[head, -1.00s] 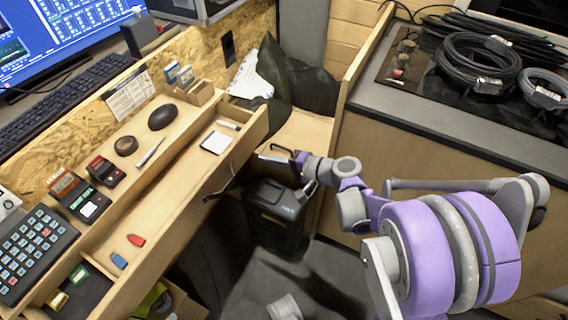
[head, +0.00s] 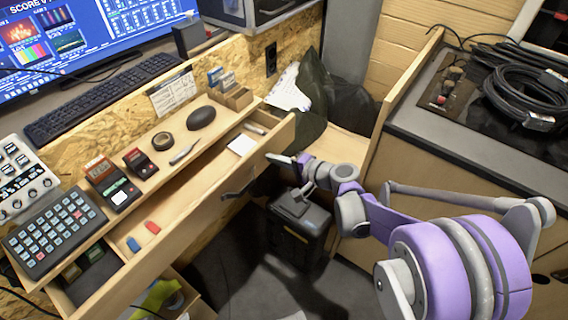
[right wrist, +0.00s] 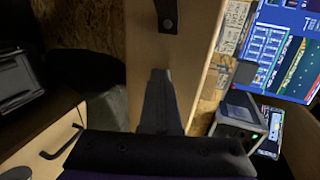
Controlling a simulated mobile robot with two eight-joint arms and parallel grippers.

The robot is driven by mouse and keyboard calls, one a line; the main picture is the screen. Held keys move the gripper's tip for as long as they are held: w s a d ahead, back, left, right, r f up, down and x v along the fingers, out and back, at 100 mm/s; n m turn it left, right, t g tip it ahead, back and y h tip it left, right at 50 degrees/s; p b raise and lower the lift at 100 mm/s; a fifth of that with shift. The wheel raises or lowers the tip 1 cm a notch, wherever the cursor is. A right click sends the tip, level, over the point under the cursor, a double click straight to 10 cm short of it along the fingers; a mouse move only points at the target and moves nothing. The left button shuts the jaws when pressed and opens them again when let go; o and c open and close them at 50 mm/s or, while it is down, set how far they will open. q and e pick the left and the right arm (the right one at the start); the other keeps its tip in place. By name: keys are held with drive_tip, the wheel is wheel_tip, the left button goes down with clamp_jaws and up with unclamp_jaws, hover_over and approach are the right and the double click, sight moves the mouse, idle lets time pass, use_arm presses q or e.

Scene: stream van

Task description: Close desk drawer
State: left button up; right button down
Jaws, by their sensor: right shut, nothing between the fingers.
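The desk drawer (head: 203,214) is pulled out from under the wooden desk top, at the left of the head view. A notepad, a pen, a red piece and a blue piece lie in it. Its dark handle (head: 240,188) is on the front panel, and also shows at the top of the right wrist view (right wrist: 166,16). My right gripper (head: 277,158) is shut and empty, close to the drawer front near its far end. In the right wrist view its fingers (right wrist: 158,85) overlap the wooden front panel (right wrist: 145,30); I cannot tell whether they touch. My left gripper is not in view.
A black bin (head: 299,228) stands on the floor below my right arm. A keypad (head: 52,231) and small devices sit on the desk top. A side counter (head: 450,135) with coiled cables is at right. Dark floor lies between.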

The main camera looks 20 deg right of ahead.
sight(246, 148)
drive_tip(key=w+a, duration=0.1)
drive_tip(key=w, duration=0.2)
drive_tip(key=w+a, duration=0.2)
drive_tip(key=w, duration=0.1)
drive_tip(key=w+a, duration=0.2)
drive_tip(key=w, duration=0.1)
drive_tip(key=shift+w+a, duration=0.15)
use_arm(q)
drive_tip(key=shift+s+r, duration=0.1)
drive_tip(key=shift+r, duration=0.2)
use_arm(e)
drive_tip(key=shift+w, duration=0.1)
drive_tip(key=shift+a+r, duration=0.1)
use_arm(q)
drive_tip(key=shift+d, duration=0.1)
